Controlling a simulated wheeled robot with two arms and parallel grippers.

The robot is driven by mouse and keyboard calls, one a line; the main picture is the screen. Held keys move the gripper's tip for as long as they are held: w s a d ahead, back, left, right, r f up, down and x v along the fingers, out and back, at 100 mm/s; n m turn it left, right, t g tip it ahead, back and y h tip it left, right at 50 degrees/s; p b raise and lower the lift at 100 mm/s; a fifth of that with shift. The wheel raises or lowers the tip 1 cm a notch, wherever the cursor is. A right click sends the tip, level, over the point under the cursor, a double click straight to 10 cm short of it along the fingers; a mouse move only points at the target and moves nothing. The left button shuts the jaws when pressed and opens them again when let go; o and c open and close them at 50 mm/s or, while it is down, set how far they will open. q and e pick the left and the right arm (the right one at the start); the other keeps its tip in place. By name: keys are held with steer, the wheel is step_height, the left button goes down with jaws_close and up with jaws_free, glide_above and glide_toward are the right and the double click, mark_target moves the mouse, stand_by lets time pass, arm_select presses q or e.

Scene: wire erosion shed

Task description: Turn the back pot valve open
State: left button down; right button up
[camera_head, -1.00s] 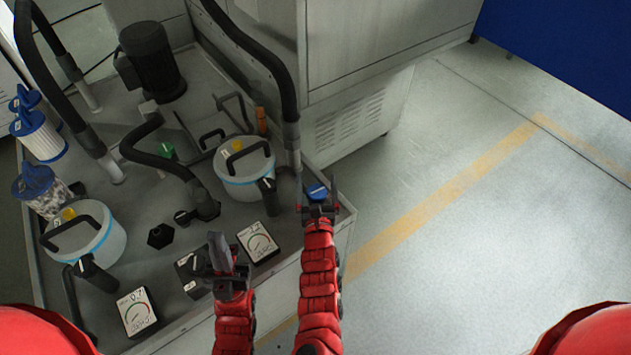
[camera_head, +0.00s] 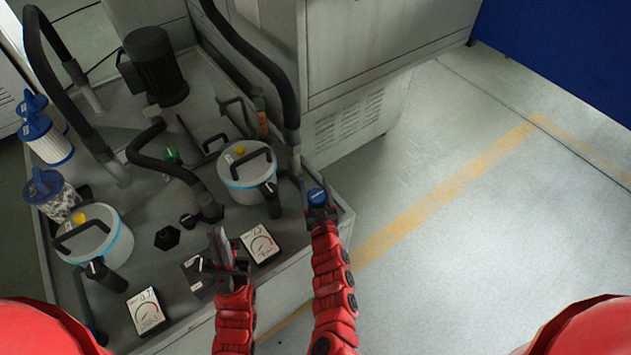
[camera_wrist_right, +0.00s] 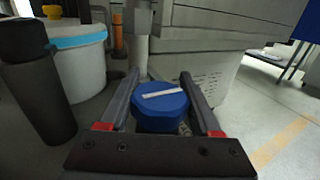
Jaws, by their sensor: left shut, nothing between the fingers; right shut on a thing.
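The blue valve knob (camera_head: 317,197) with a white line on its top stands near the right edge of the grey tank top, beside the back pot (camera_head: 247,172). My right gripper (camera_head: 321,212) is shut on this knob. In the right wrist view the blue knob (camera_wrist_right: 160,106) sits between the two fingers (camera_wrist_right: 163,112), its white line lying nearly crosswise with a slight tilt. My left gripper (camera_head: 221,250) is shut and empty, above the black box near the front gauge. The foot of the knob is hidden by the fingers.
A second pot (camera_head: 100,240) stands at the front left. Gauges (camera_head: 259,243) and (camera_head: 146,311) a gauge card lie along the front edge. Black hoses (camera_head: 285,75) rise near the cabinet (camera_head: 370,45). The floor at right is clear.

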mark_target(319, 204)
steer(key=o, duration=1.4)
steer(key=shift+c, duration=0.2)
steer(key=shift+s, duration=0.1)
steer(key=shift+s+d+r, duration=0.1)
steer(key=shift+s, duration=0.2)
steer(key=s+p, duration=0.1)
steer(key=s, duration=0.2)
steer(key=s+d+p, duration=0.1)
steer(key=s, duration=0.1)
steer(key=shift+r+p, duration=0.1)
steer(key=shift+p, duration=0.2)
steer(key=s+d, duration=0.1)
steer(key=s, duration=1)
steer(key=shift+s+d+f, duration=0.2)
steer(key=shift+d, duration=0.2)
